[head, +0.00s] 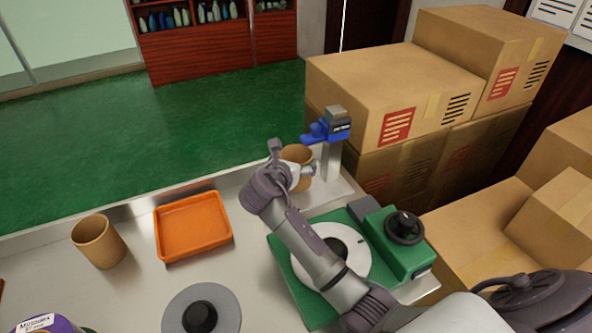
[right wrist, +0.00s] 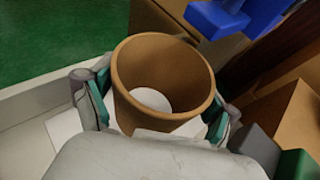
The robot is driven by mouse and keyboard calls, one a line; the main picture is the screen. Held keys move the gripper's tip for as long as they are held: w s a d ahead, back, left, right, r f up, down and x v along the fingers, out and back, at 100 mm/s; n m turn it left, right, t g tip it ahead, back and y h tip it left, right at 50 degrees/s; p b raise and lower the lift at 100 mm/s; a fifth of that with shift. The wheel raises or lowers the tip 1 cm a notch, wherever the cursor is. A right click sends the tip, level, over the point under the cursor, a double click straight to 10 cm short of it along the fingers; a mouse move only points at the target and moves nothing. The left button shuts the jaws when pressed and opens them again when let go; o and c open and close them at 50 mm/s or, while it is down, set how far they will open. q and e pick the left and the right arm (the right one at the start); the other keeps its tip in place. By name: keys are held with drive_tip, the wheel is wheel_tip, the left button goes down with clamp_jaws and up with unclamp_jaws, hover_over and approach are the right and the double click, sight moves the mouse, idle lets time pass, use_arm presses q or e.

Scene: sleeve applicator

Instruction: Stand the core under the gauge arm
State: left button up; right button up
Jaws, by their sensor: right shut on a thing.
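A brown, open-topped core (head: 298,154) is upright between the fingers of my right gripper (head: 289,172), which is shut on it. In the right wrist view, the core (right wrist: 165,80) shows its open mouth between the two fingers, with a white round surface visible through it. The blue gauge arm (head: 319,132) on its grey post (head: 331,160) is close to the core's upper rim. In the right wrist view, the gauge arm (right wrist: 216,18) is at the rim's far right. I cannot tell whether the core's foot touches the surface below. My left gripper is out of view.
A second brown core (head: 98,243) stands left of an orange tray (head: 193,226). A grey disc with a black knob (head: 201,316) is at the front. A green device (head: 395,243) with a white disc sits beneath my right arm. Cardboard boxes (head: 390,85) stand behind the table.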

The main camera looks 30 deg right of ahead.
wheel_tip(320, 180, down, 3)
drive_tip(key=shift+f, duration=0.1)
drive_tip(key=o, duration=1)
drive_tip(key=shift+c, duration=0.2)
drive_tip(key=shift+s+a+r, duration=0.2)
drive_tip(key=v, duration=1.1)
drive_tip(key=shift+s+a, duration=0.15)
drive_tip(key=shift+a, duration=0.1)
